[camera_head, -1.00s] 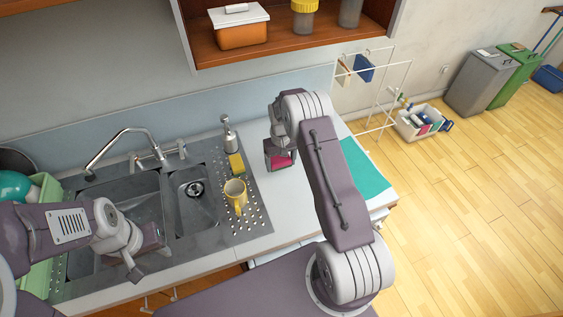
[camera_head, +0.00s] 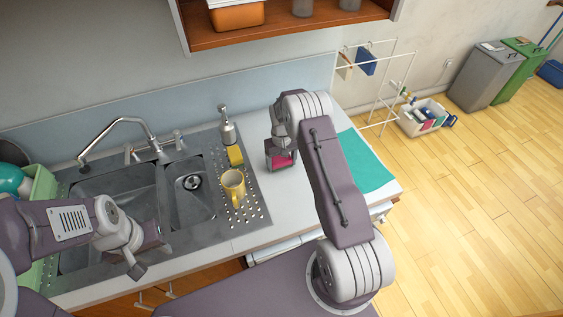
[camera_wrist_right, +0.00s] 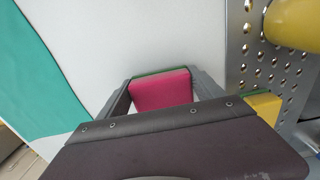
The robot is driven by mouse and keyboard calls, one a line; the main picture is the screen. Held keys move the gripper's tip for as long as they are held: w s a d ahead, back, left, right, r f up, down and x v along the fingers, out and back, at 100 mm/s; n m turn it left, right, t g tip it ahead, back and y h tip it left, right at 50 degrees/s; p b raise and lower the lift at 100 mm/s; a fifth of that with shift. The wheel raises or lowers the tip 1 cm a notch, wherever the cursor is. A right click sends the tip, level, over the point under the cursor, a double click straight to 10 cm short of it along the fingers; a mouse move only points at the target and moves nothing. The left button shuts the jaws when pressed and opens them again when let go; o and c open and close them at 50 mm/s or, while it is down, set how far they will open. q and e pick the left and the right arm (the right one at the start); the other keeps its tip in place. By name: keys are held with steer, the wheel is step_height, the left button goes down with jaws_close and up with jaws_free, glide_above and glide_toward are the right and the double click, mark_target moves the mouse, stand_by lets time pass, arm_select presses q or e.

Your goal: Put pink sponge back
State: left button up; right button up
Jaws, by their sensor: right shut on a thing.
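The pink sponge (camera_head: 282,160) is in my right gripper (camera_head: 281,164), over the white counter to the right of the sink. In the right wrist view the pink sponge (camera_wrist_right: 160,91), with a green edge, sits between the two fingers of my right gripper (camera_wrist_right: 163,88), which is shut on it. I cannot tell whether the sponge touches the counter. My left gripper (camera_head: 145,252) hangs over the left sink basin; its fingers are too unclear to tell open from shut.
A yellow sponge (camera_head: 235,155) and a soap dispenser (camera_head: 227,126) stand behind the yellow mug (camera_head: 233,184) on the perforated drainboard (camera_head: 252,208). A teal cloth (camera_head: 362,165) lies on the counter's right. A green dish rack (camera_head: 43,187) stands at left. A white drying rack (camera_head: 385,90) is beyond the counter.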

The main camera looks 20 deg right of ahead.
steer(key=shift+w+f, duration=0.1)
steer(key=shift+f, duration=0.1)
steer(key=shift+f, duration=0.1)
steer(key=shift+f+b, duration=0.2)
steer(key=shift+b, duration=0.1)
steer(key=o, duration=1.3)
steer(key=shift+o, duration=0.2)
steer(key=shift+r, duration=0.1)
step_height(320, 180, up, 8)
steer(key=shift+f+b, duration=0.1)
steer(key=shift+b, duration=1.05)
steer(key=shift+r, duration=0.6)
